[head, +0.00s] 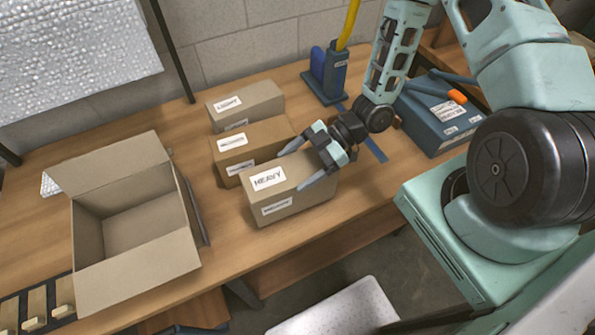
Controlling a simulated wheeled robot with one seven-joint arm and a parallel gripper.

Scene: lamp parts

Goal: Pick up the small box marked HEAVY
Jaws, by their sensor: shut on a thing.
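The small box marked HEAVY (287,197) is a brown carton with a white label on top, near the front edge of the wooden table. My gripper (305,170) is over the box from the right, with one finger at its far side and one at its near side. The gripper is shut on the box. The box appears to be at table level; I cannot tell whether it is lifted clear. Part of its top is hidden by the gripper.
Two similar labelled boxes (252,148) (246,103) stand behind it. A large open, empty carton (140,235) is at the left. A blue case (440,115) and a blue stand (328,75) are at the right and back. Bare table (215,235) lies left of the box.

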